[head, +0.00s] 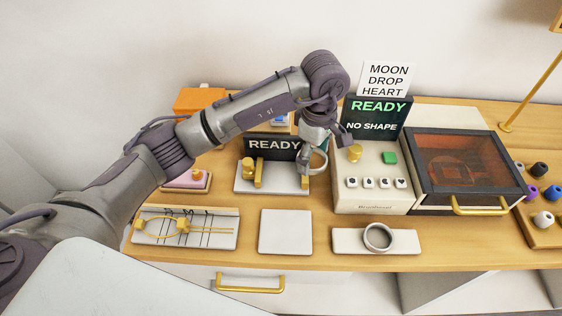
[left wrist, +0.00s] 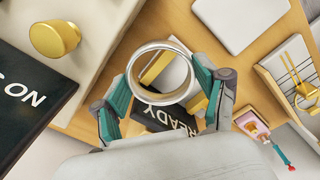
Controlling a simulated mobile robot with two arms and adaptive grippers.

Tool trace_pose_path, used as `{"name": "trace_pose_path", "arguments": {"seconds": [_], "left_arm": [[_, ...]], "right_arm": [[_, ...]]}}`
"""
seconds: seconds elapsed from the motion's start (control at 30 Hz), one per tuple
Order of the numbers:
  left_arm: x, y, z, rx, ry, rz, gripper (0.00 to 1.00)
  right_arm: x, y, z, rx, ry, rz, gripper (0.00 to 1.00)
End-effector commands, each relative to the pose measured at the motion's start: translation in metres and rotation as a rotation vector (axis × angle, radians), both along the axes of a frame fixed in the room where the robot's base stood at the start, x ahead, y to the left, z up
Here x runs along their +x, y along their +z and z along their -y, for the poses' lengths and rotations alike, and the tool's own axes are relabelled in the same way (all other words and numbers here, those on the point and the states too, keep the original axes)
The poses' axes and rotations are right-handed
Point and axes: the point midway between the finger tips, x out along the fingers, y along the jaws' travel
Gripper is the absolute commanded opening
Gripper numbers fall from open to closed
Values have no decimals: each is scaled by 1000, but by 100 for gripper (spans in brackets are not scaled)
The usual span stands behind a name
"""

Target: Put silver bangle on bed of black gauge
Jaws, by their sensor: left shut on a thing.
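My left gripper (head: 312,165) is shut on a silver bangle (head: 320,161), which is partly hidden by the fingers in the head view. In the left wrist view the bangle (left wrist: 132,82) is a wide ring between the teal-padded fingertips (left wrist: 165,95). The black gauge has a black READY screen (head: 272,147), a pale bed (head: 272,184) and gold jaw parts (head: 258,174). The bangle is over the bed's right end; whether it touches cannot be told. Through the ring, the left wrist view shows part of the bed and a gold piece. My right gripper is not in view.
A second grey ring (head: 377,236) is on a white tray (head: 346,241) at the front. The cream machine (head: 373,200) with a NO SHAPE screen (head: 372,117) stands close right of the gripper. A bare square pad (head: 285,232) and wire rack (head: 225,240) lie in front.

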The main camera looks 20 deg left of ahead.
Motion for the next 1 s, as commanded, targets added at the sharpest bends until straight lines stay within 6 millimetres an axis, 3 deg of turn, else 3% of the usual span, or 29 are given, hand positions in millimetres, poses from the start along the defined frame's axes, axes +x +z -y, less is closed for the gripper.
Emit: {"name": "trace_pose_path", "arguments": {"seconds": [0.13, 0.33, 0.5, 0.73, 1.0], "left_arm": [[-1, -17, -36, 2, 5, -6, 39], [-1, -35, -63, -1, 2, -1, 39], [-1, -47, -68, -1, 2, -3, 39], [-1, -77, -68, 0, 2, -2, 39], [0, -80, -68, -1, 1, 2, 39]], "right_arm": [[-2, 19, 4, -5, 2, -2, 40], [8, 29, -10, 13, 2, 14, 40], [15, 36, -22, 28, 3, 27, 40], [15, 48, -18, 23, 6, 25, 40], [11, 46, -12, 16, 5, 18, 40]]}}
